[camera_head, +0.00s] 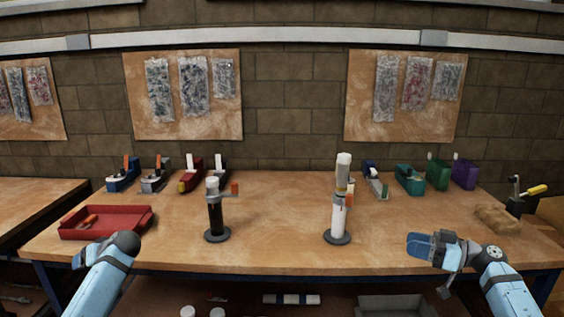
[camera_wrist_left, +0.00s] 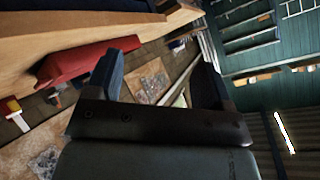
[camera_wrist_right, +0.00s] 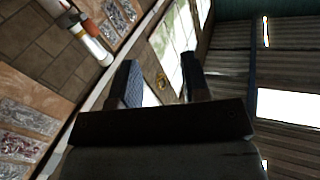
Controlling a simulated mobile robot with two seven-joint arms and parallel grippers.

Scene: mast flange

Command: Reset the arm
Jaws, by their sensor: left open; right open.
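My right gripper (camera_head: 432,245) is raised in front of the table's right part, its fingers pointing left. In the right wrist view my right gripper (camera_wrist_right: 158,85) is open with nothing between its fingers. My left arm comes in from the lower left in the head view, in front of the red tray; its fingers are hidden there. In the left wrist view my left gripper (camera_wrist_left: 160,75) is open and empty. A black post (camera_head: 215,215) on a round base stands left of the table's middle. A white post (camera_head: 338,215) on a like base stands right of it, a white cylinder (camera_head: 343,165) on top.
A red tray (camera_head: 105,223) lies at the table's left. The table (camera_head: 275,225) is clear between the posts.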

